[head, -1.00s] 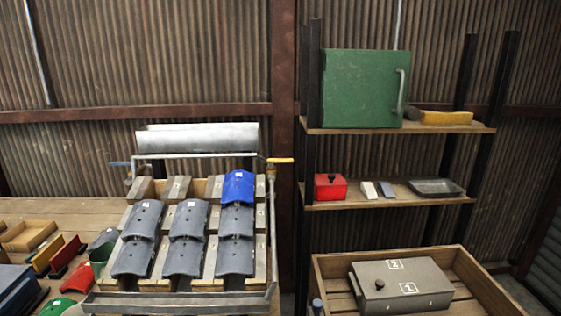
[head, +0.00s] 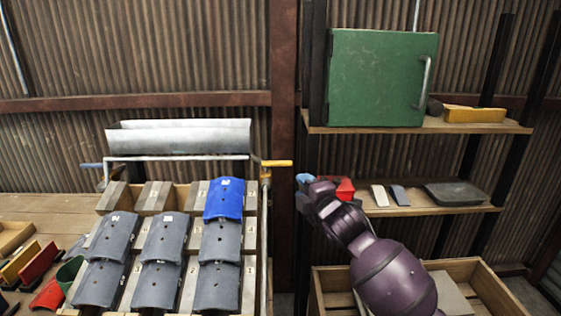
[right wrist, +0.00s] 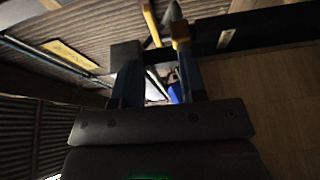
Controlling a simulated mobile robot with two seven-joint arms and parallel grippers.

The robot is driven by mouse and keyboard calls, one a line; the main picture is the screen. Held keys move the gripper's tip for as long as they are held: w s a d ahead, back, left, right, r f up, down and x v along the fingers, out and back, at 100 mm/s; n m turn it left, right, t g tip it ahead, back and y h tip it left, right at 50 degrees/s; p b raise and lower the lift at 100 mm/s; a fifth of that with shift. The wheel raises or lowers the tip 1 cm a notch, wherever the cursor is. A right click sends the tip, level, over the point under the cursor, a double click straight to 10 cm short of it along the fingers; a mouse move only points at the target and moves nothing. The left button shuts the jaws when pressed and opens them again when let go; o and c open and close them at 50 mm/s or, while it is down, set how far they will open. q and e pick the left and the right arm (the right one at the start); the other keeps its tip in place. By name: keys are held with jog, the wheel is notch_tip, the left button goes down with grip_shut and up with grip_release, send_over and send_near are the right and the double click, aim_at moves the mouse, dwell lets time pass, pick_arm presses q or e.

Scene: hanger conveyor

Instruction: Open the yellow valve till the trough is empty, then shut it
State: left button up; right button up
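The yellow valve handle (head: 277,163) points right, roughly level, at the right end of the grey metal trough (head: 180,138). I cannot see how much is in the trough. My right gripper (head: 304,180) is just right of and slightly below the handle in the head view, apparently apart from it. In the right wrist view its two fingers (right wrist: 154,62) stand apart with a gap between them. A yellow bar, which looks like the handle (right wrist: 152,24), shows beyond the fingertips there. My left gripper is not in view.
A blue tile (head: 224,198) and several grey tiles lie on the sloped rack below. Right of a rusty post (head: 284,70) stands a shelf (head: 450,127) with a green box (head: 382,77) and a red box (head: 345,190).

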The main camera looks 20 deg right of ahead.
aim_at(285, 165)
jog(key=w, duration=0.3)
jog(key=w+a+b, duration=0.1)
jog(key=w, duration=0.3)
jog(key=w+r, duration=0.1)
jog(key=w, duration=0.3)
jog(key=shift+w+a+b, duration=0.15)
jog(key=shift+b, duration=0.15)
jog(key=shift+r, duration=0.1)
jog(key=shift+c, duration=0.3)
grip_shut()
